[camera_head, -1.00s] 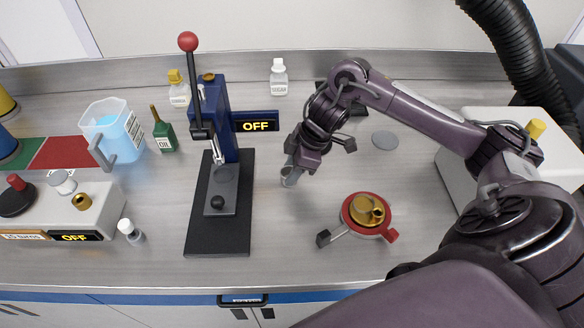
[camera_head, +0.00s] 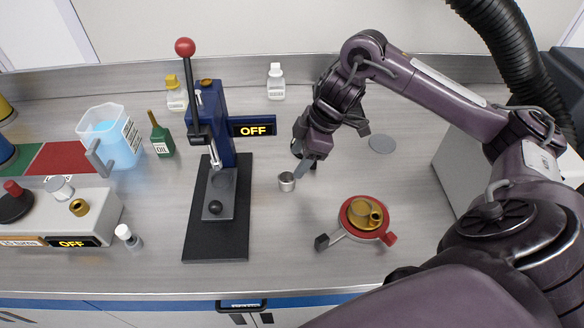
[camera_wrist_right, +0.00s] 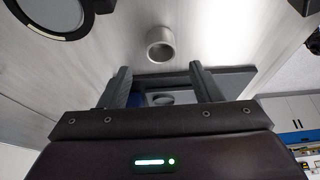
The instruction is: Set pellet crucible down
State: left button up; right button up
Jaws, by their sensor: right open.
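The pellet crucible (camera_head: 287,181) is a small grey metal cup standing upright on the bench, to the right of the press base. It also shows in the right wrist view (camera_wrist_right: 160,44), beyond the fingertips and apart from them. My right gripper (camera_head: 304,160) is just above and to the right of the crucible in the head view. In the right wrist view its two fingers (camera_wrist_right: 158,76) are spread with nothing between them. My left gripper is not in view.
A press (camera_head: 222,130) with a red-knobbed lever stands left of the crucible. A red burner (camera_head: 367,219) with a brass top sits at the right front. A grey disc (camera_head: 382,144) lies behind it. Bare bench surrounds the crucible.

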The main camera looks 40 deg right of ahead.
jog(key=p+v, duration=0.1)
jog(key=v, duration=0.4)
jog(key=shift+s+d+r, duration=0.1)
jog(key=shift+r, duration=0.25)
jog(key=shift+f, duration=0.1)
